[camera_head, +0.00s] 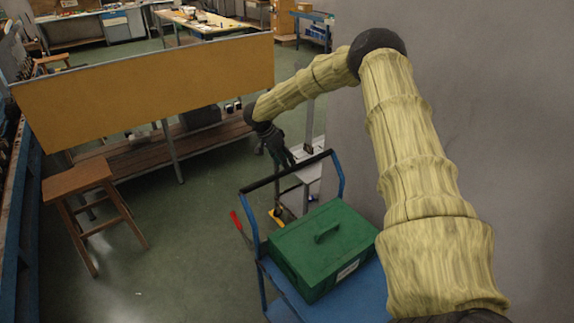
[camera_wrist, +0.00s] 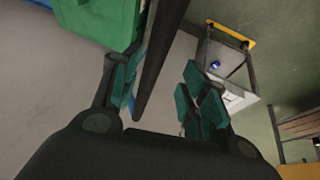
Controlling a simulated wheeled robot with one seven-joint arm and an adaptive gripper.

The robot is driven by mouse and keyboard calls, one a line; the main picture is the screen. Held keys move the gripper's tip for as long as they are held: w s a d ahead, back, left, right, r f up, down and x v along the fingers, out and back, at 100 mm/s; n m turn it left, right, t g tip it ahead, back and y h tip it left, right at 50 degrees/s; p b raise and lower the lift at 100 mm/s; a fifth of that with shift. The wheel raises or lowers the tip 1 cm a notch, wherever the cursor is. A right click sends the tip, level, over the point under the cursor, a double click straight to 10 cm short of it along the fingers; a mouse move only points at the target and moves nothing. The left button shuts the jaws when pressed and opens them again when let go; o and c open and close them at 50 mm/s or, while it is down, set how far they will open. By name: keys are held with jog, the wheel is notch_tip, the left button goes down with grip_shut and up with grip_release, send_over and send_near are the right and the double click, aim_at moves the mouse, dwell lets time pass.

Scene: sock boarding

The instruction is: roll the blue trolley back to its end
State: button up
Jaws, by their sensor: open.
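The blue trolley (camera_head: 352,296) stands at the lower middle of the head view, beside the grey wall. It carries a green lidded box (camera_head: 322,248), which also shows in the wrist view (camera_wrist: 100,20). The trolley's push handle has a dark grip bar (camera_head: 262,182) between blue uprights. My gripper (camera_head: 287,158) is at the handle, beside its far part. In the wrist view my gripper (camera_wrist: 160,88) is open, and the dark grip bar (camera_wrist: 161,55) runs between the fingers, closer to the left one. Contact cannot be told.
A wooden stool (camera_head: 82,185) stands at the left. A yellow-brown panel (camera_head: 150,88) stands over a low wooden bench (camera_head: 190,139). A small stand with a yellow part (camera_head: 276,217) and a red-handled item (camera_head: 236,222) are near the handle. Green floor is clear at lower left.

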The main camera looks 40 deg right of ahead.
jog(key=v, duration=0.9)
dwell(0.3)
